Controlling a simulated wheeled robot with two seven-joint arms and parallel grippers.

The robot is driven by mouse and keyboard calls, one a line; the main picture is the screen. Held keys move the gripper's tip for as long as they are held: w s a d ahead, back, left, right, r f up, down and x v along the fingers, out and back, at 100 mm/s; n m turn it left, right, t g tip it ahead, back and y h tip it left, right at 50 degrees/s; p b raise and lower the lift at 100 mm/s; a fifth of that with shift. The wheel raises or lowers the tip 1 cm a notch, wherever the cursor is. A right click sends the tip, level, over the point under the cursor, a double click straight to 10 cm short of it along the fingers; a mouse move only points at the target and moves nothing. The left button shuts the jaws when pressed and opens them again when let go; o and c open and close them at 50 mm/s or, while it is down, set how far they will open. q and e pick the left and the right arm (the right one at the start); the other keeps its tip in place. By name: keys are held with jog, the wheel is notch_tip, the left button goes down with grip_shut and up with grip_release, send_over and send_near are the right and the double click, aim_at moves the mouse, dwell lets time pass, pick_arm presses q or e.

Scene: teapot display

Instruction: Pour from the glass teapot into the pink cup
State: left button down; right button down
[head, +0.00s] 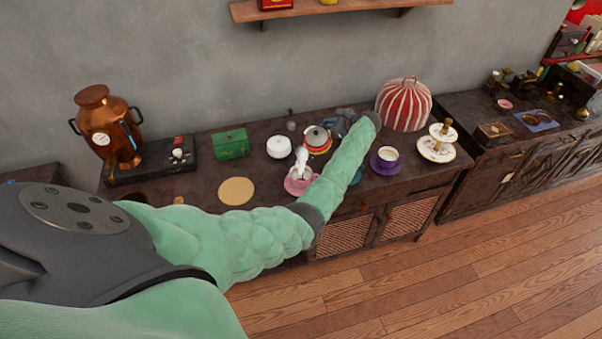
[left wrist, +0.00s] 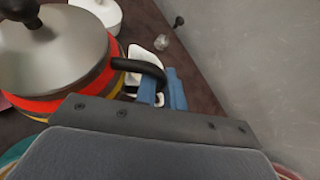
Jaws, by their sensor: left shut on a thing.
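A teapot (head: 316,141) with a grey lid, dark knob and red and yellow bands stands near the middle of the counter; I cannot see that it is glass. In the left wrist view, the teapot (left wrist: 55,50) fills the upper left, its black handle (left wrist: 138,66) reaching toward my left gripper (left wrist: 162,92). The blue fingers are shut at the handle; the exact contact is partly hidden. The pink cup (head: 293,188) sits in front and left of the teapot. A white shape (head: 301,157) stands over the cup; I cannot tell what it is. My right gripper is not visible.
A white lidded pot (head: 279,147) stands left of the teapot. A purple cup (head: 387,160) and a tiered stand (head: 437,148) are right of my arm. A red-striped dome (head: 404,104) is behind. A round tan mat (head: 236,191) lies bare at left.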

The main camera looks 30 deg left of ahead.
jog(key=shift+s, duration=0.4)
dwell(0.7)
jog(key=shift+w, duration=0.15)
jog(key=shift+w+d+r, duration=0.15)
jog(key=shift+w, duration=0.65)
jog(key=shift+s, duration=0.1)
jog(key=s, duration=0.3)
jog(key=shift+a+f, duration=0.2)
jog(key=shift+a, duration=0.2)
